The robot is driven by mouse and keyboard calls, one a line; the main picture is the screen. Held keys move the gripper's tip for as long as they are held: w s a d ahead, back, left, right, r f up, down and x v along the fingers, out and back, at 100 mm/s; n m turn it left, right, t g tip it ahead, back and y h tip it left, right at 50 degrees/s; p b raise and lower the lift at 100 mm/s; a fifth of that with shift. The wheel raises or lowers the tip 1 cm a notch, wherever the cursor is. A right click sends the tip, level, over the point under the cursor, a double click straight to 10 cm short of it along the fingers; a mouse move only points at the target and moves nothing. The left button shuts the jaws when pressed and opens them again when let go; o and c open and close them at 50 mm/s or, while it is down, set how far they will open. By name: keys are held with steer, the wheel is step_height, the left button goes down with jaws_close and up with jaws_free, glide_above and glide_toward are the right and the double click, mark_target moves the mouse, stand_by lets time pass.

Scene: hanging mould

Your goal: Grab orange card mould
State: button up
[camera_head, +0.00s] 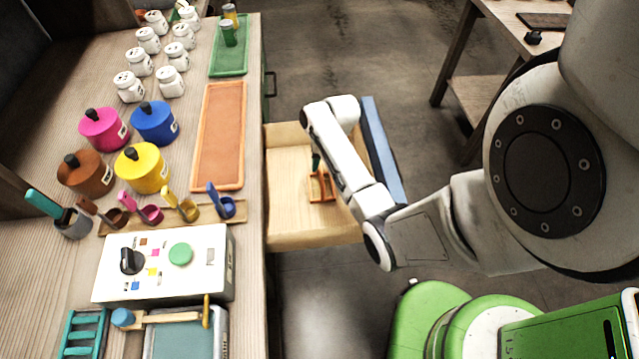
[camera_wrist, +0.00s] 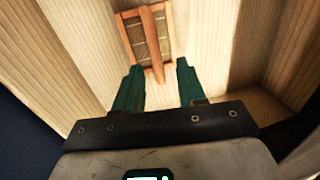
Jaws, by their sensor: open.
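The orange card mould (camera_head: 321,187) lies on the floor of an open wooden drawer (camera_head: 285,205), partly hidden by my arm in the head view. In the wrist view the mould (camera_wrist: 147,38) is a small orange frame with a grey-brown mesh and a handle pointing toward my gripper. My gripper (camera_wrist: 158,82) has two green fingers that stand apart, with nothing held between them. In the head view one green finger (camera_head: 316,161) shows beside my arm, inside the drawer, close to the mould.
The drawer's blue front (camera_head: 384,150) and its wooden walls close in around my gripper. The counter on the left holds a control box (camera_head: 163,262), several coloured pots (camera_head: 142,168), white jars (camera_head: 170,82) and an orange tray (camera_head: 218,135). The rest of the drawer floor looks bare.

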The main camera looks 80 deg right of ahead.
mark_target(322, 177)
steer(key=shift+w+a+f, duration=0.1)
steer(key=shift+a+f, duration=0.05)
steer(key=shift+f, duration=0.9)
steer(key=shift+w+a+f, duration=0.1)
steer(key=shift+a+f, duration=0.1)
steer(key=shift+f, duration=0.8)
steer(key=shift+a+f, duration=0.15)
steer(key=shift+f, duration=0.9)
jaws_close()
